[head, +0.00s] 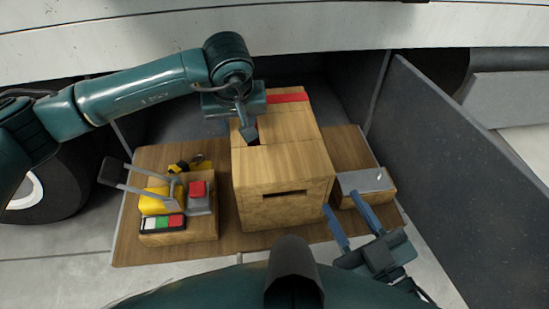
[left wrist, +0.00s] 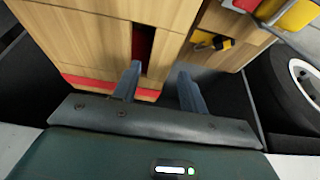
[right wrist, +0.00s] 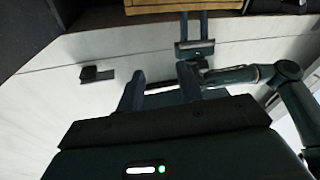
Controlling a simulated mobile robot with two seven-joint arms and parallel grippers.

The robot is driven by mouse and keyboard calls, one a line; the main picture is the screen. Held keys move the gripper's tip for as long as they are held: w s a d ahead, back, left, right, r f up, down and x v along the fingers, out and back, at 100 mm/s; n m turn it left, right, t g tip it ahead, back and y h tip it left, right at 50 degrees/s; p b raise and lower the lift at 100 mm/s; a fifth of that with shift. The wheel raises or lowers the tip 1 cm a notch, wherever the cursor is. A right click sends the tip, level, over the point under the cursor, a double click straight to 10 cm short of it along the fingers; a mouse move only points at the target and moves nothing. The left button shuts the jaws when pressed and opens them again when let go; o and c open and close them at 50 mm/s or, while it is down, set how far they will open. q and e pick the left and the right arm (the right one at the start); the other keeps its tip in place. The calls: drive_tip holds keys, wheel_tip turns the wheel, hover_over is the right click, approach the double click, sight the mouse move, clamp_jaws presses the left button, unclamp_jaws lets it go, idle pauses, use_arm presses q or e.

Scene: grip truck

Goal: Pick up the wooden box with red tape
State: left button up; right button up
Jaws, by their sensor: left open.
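The wooden box (head: 283,165) stands in the middle of the wooden base in the head view, with red tape (head: 289,97) across its far top end. It has a slot in its front face. In the left wrist view the box (left wrist: 85,30) fills the upper left, with a dark red opening (left wrist: 145,42) near the fingertips. My left gripper (left wrist: 159,70) is open at the box's upper left side, one finger close to that opening; I cannot tell whether it touches. My right gripper (head: 342,203) is open and empty near the front right of the base; it shows in the right wrist view (right wrist: 160,70).
Left of the box is a block with a red button (head: 198,188), yellow parts and a coloured switch strip (head: 162,222). A metal-topped wooden block (head: 362,182) is right of it. Grey panels (head: 440,170) rise on the right, and a white truck body overhangs behind. Front floor is clear.

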sight(238, 132)
use_arm(q)
drive_tip(key=b+x, duration=0.2)
drive_tip(key=x, duration=0.4)
drive_tip(key=shift+s+a+f, duration=0.1)
drive_tip(key=shift+f, duration=0.05)
clamp_jaws()
idle(0.3)
idle(0.8)
drive_tip(key=shift+r, duration=0.4)
